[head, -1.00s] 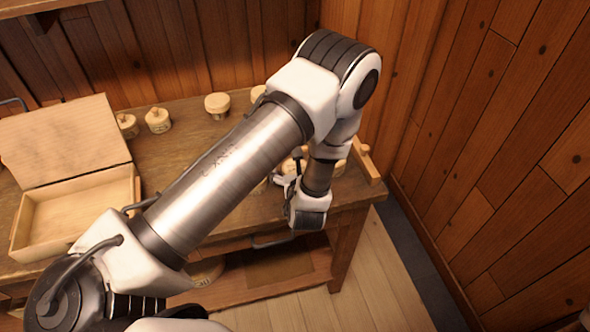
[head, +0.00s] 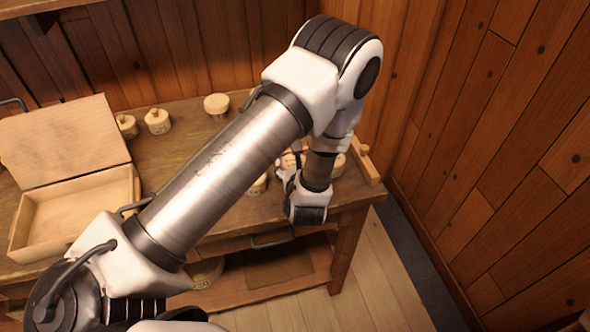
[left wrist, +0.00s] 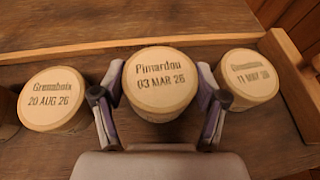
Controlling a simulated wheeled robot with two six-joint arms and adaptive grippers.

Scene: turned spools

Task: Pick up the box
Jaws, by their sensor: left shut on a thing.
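My left gripper (left wrist: 158,105) is shut on a round pale wooden box (left wrist: 160,80), its fingers on either side. The lid reads "Pimardou 03 MAR 26", as far as I can make it out. I cannot tell whether the box is off the table. Two similar round boxes flank it: one marked "20 AUG 26" (left wrist: 52,98) on the left and one marked in May (left wrist: 247,76) on the right. In the head view, my left gripper (head: 284,180) is over the bench's right end, partly hidden by its own wrist. My right gripper is not in view.
An open rectangular wooden case (head: 75,212) stands at the bench's left. Round boxes with knobs (head: 158,121) stand at the back. A wooden rail (head: 370,167) edges the bench's right end, near the plank wall (head: 500,150).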

